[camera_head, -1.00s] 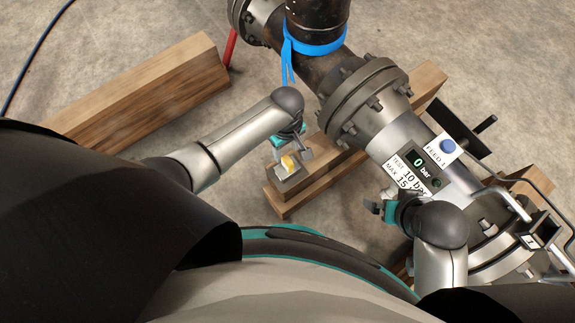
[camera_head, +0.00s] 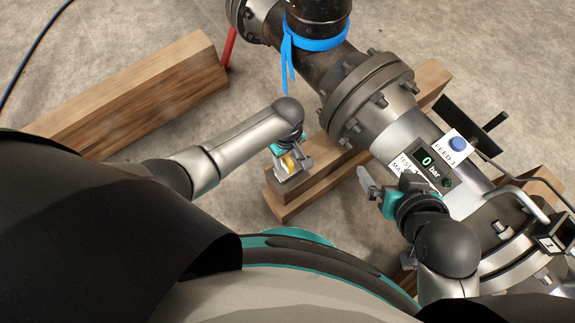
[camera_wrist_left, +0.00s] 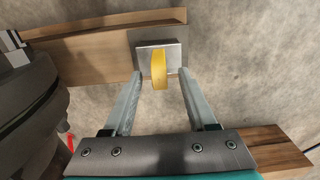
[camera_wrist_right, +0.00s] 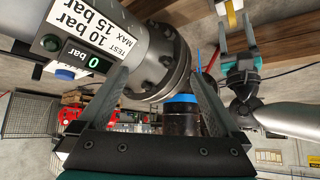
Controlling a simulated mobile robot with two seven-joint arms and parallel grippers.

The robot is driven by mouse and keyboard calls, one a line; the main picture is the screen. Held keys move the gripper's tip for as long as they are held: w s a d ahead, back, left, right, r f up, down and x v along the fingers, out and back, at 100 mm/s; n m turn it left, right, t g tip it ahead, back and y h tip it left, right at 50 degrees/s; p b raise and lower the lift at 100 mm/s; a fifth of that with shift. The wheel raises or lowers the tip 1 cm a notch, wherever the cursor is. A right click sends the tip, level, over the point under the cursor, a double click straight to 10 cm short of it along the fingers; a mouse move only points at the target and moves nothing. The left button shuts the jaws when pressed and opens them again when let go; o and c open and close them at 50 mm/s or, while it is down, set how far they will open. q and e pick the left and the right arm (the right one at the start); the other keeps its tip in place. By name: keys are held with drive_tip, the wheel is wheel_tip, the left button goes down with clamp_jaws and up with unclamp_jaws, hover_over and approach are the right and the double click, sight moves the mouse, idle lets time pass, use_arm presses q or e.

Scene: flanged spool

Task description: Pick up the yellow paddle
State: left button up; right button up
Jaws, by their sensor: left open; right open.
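The yellow paddle (camera_head: 289,162) stands on a small grey metal plate (camera_head: 283,182) at the end of a wooden beam. In the left wrist view the paddle (camera_wrist_left: 159,70) is between the two fingertips, with a gap on each side. My left gripper (camera_head: 293,158) is open around it and partly hides it in the head view. My right gripper (camera_head: 384,187) is open and empty, beside the pipe's gauge label. The right wrist view shows its spread fingers (camera_wrist_right: 160,85) with the flanged pipe beyond.
A large flanged steel pipe (camera_head: 400,120) runs diagonally on the right, with a 0 bar gauge (camera_head: 428,162) and a blue button (camera_head: 457,144). A blue strap (camera_head: 318,42) wraps the dark pipe. Another wooden beam (camera_head: 140,100) lies at left. Bare concrete floor lies between.

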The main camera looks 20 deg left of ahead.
use_arm(q)
drive_tip(key=shift+f+b, duration=0.45)
drive_tip(key=shift+f, duration=0.1)
drive_tip(key=shift+d+f+b, duration=0.1)
drive_tip(key=shift+f+b, duration=0.9)
drive_tip(key=shift+f, duration=0.05)
drive_tip(key=shift+f+b, duration=0.3)
drive_tip(key=shift+f, duration=0.1)
use_arm(e)
drive_tip(key=w+a+r+t+y, duration=0.1)
drive_tip(key=a+r+t+y, duration=0.1)
drive_tip(key=a+t, duration=0.4)
drive_tip(key=shift+w+r+y, duration=0.15)
drive_tip(key=shift+w+y, duration=0.25)
drive_tip(key=shift+y, duration=0.4)
drive_tip(key=shift+a, duration=0.1)
use_arm(q)
clamp_jaws()
